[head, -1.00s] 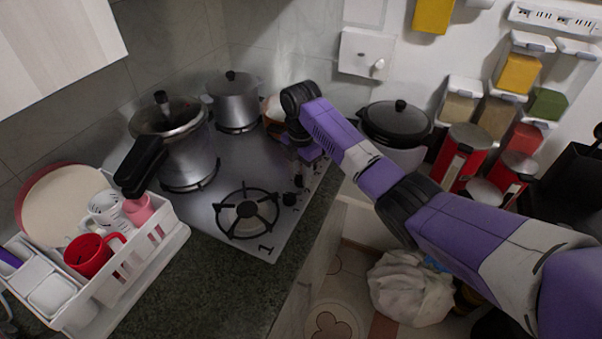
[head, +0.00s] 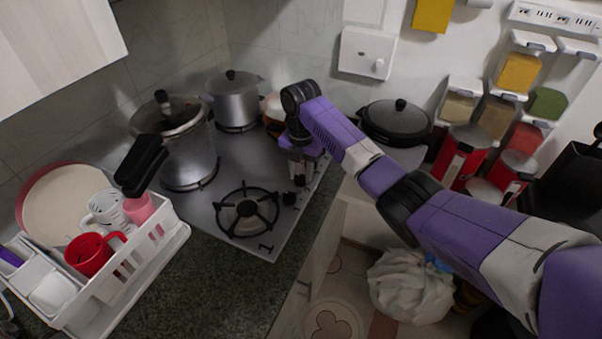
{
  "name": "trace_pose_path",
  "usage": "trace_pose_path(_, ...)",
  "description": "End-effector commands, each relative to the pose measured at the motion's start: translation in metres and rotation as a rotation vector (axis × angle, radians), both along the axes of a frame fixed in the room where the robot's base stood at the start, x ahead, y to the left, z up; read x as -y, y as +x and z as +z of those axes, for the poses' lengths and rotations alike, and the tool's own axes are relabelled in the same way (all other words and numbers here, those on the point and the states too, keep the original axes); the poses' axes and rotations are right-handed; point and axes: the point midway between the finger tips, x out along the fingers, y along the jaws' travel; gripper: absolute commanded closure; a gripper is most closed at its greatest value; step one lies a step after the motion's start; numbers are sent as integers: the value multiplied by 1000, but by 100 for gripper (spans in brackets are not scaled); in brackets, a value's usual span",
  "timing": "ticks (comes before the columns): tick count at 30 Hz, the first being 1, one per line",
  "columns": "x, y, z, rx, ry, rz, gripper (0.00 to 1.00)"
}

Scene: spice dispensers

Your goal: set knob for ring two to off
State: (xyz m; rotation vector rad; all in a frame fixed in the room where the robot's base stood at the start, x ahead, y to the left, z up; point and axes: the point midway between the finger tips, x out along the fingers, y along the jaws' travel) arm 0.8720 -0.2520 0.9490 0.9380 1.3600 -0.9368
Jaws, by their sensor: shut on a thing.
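The steel stove top (head: 225,165) has black knobs along its right edge. The nearest knob (head: 289,198) stands uncovered beside the front burner, which is marked 1. My gripper (head: 299,174) points down over the knob just behind it (head: 299,181). It is shut on that knob, which is mostly hidden by the fingers. The knob's pointer and its exact setting are too small and covered to read. Any knobs farther back are hidden behind my gripper and wrist.
A pressure cooker (head: 176,150) and a steel pot (head: 235,104) stand on the left and back burners. The front burner (head: 247,212) is empty. A dish rack (head: 115,270) is at the left. A black-lidded pot (head: 397,122) is behind my arm.

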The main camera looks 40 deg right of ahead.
Motion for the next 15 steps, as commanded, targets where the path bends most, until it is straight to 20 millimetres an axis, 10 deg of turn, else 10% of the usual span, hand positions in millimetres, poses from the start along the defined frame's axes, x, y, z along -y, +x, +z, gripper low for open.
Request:
trace_pose_path(6,-2,1,2,2,1,4,100)
trace_pose_path(7,-2,1,2,2,1,4,62)
trace_pose_path(9,-1,1,2,2,1,4,48)
trace_pose_path(15,-1,0,1,1,0,1,44)
